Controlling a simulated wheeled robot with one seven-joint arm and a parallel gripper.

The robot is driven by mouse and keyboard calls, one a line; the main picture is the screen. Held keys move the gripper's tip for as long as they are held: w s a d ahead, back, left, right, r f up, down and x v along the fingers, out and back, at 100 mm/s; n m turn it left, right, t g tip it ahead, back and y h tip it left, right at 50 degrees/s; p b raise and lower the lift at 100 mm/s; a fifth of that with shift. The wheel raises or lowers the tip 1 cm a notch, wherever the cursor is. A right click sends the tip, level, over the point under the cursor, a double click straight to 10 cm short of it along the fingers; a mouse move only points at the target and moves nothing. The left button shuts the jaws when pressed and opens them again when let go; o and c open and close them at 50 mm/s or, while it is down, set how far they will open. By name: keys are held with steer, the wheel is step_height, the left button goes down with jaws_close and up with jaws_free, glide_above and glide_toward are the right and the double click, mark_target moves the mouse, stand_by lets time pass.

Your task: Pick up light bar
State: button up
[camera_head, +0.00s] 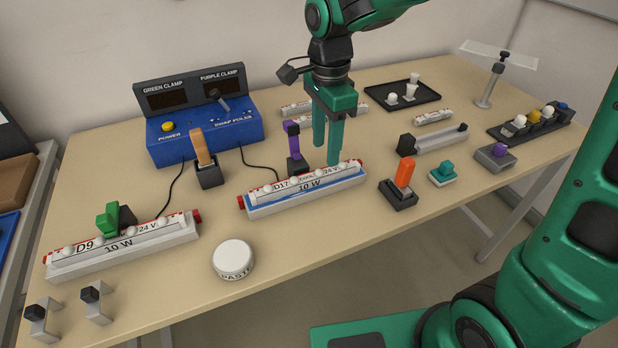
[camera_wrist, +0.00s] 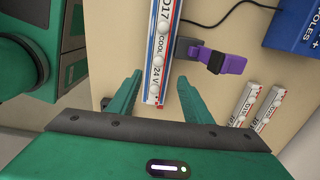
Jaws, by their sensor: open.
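A long white light bar with red ends and a blue stripe, marked D17, COOL, 24 V and 10 W (camera_head: 305,193), lies in a pale holder near the table's front edge. My gripper (camera_head: 326,156) is open and points down at the bar's right half. In the wrist view, the bar (camera_wrist: 157,50) runs between the two open fingers of my gripper (camera_wrist: 159,78). I cannot tell how far the fingertips are above it. A second light bar marked D9 (camera_head: 125,247) lies at the left with a green clamp (camera_head: 108,219) at its back.
A purple clamp (camera_head: 292,143) stands just behind the D17 bar. A blue power box (camera_head: 205,131), an orange-handled clamp (camera_head: 203,153), a white paste tin (camera_head: 233,258) and a red-orange lever (camera_head: 403,174) stand around. Shorter bars (camera_head: 296,108) and a black tray (camera_head: 385,100) lie behind.

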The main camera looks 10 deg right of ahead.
mark_target(323, 168)
steer(key=shift+s+a+f, duration=0.1)
steer(key=shift+a+f, duration=0.05)
steer(key=shift+f, duration=1.55)
steer(key=shift+s+a+f, duration=0.1)
steer(key=shift+f, duration=1.55)
steer(key=shift+c, duration=0.3)
steer(key=c, duration=1)
jaws_close()
steer(key=shift+r, duration=0.15)
